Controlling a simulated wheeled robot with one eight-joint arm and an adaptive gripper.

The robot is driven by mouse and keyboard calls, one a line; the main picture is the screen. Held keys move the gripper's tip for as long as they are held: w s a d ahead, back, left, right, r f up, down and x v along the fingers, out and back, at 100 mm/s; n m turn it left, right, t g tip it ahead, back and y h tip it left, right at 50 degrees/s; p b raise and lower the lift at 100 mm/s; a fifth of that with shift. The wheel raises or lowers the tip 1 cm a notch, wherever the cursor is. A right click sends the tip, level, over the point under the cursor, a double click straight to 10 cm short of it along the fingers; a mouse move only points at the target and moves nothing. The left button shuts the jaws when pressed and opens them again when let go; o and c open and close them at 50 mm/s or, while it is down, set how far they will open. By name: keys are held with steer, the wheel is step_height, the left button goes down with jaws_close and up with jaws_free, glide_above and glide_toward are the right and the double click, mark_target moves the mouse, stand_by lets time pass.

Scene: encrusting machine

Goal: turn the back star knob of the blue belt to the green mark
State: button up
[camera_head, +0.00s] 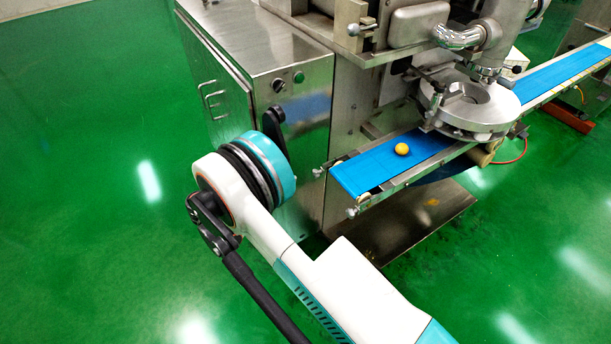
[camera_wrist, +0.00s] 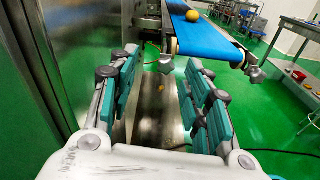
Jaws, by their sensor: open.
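The blue belt (camera_head: 375,167) runs out from the machine, with its near end toward me; it also shows at the top of the wrist view (camera_wrist: 205,38). The back star knob (camera_head: 317,171) is a small grey knob on the belt end's left side, by the steel cabinet. In the wrist view the back star knob (camera_wrist: 166,64) shows between and beyond my fingertips. The front star knob (camera_head: 352,212) is on the other side. My gripper (camera_wrist: 163,72) is open and empty, with no visible contact with the knob. I cannot make out a green mark.
The steel cabinet (camera_head: 230,62) stands close on the left of the belt end. A yellow ball (camera_head: 402,149) lies on the belt. A round steel turntable (camera_head: 470,108) sits above the belt farther back. Green floor is free at left and front.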

mark_target(314, 174)
steer(key=s+a+f+n, duration=0.1)
steer(key=s+a+f, duration=0.2)
steer(key=s+f, duration=0.1)
steer(key=shift+h, duration=0.4)
steer(key=b+x, duration=0.1)
steer(key=x, duration=0.3)
steer(key=b+x, duration=0.1)
steer(key=x, duration=0.4)
steer(key=b+x, duration=0.2)
steer(key=x, duration=0.3)
steer(key=shift+w+r, duration=0.3)
steer(key=shift+w, duration=0.05)
steer(key=shift+c, duration=0.5)
jaws_close()
